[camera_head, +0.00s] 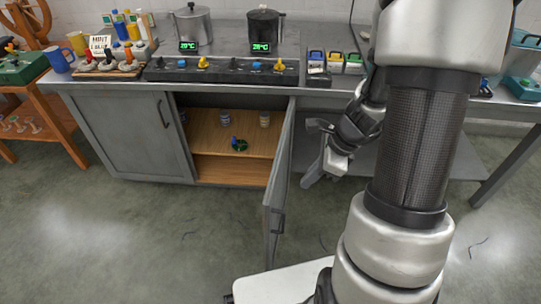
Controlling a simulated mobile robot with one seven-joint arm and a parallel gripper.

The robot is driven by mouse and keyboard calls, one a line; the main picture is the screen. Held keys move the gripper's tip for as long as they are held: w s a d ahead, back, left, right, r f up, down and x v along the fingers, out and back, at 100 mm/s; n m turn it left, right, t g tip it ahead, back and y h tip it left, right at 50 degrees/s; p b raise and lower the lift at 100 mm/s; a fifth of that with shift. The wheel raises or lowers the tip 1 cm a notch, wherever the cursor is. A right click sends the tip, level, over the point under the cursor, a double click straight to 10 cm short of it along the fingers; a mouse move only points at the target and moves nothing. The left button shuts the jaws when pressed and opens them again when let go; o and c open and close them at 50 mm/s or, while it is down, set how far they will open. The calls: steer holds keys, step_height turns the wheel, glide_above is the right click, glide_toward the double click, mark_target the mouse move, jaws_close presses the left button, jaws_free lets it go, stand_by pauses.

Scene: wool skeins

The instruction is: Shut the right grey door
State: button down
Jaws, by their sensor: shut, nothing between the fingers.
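The right grey door (279,185) stands wide open, swung out toward me from the right side of the cabinet opening. A dark handle (278,221) shows near its free edge. My gripper (308,180) is just to the right of the door, on its outer side, shut and empty. A small gap seems to lie between its fingertips and the door, but contact is hard to judge. The left grey door (138,135) is closed. The wooden shelf (212,145) inside the cabinet is exposed, with small jars (264,118) and a green and blue item (238,143).
Two pots (265,28) and a panel with coloured knobs (222,69) stand on the counter above. A side table (35,105) is at left, a metal table (508,165) at right. A white surface (275,284) is in front. The floor before the cabinet looks mostly clear.

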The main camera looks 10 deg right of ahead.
steer(key=w+a+f+b, duration=0.3)
steer(key=a+f+b, duration=0.1)
steer(key=a+f, duration=0.3)
steer(key=shift+f, duration=1.1)
